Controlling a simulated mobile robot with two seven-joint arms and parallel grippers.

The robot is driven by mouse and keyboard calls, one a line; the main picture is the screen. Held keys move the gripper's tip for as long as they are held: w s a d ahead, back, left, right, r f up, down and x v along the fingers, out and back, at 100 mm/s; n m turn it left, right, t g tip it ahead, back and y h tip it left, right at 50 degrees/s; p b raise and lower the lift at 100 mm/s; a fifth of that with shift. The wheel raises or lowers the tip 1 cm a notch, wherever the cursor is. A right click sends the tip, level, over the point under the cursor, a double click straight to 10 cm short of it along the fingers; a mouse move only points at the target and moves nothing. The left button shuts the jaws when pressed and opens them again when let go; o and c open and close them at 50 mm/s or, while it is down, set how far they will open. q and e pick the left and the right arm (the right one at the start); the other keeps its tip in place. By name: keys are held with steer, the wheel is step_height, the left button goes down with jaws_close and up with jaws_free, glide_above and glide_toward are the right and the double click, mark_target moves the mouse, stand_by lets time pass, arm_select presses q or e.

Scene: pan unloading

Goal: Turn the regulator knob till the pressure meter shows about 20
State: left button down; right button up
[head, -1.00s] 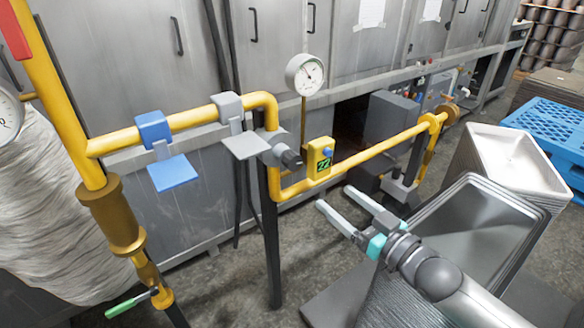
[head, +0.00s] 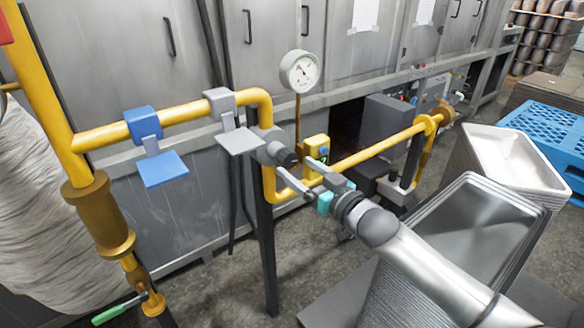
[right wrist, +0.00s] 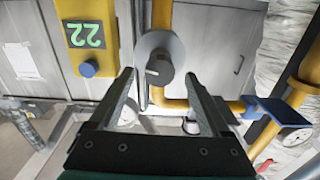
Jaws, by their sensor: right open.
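The regulator knob (head: 287,158) is a dark stub on a grey round body at the yellow pipe. It also shows in the right wrist view (right wrist: 160,70), ahead of the fingertips. My right gripper (head: 294,167) is open, its fingers pointing at the knob; in the right wrist view (right wrist: 158,78) the knob lies between the tips in the picture. I cannot tell whether they touch it. The yellow digital meter (right wrist: 90,38) reads 22 in green; in the head view (head: 316,146) my gripper partly covers it. The round dial gauge (head: 300,70) stands above, its numbers too small to read. My left gripper is out of view.
Yellow pipe (head: 380,150) runs left and right of the regulator on a dark post (head: 268,250). Metal trays (head: 470,225) are stacked at right.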

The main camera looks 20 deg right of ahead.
mark_target(291, 163)
steer(key=shift+b+x, duration=0.35)
steer(key=shift+x, duration=1.2)
jaws_close()
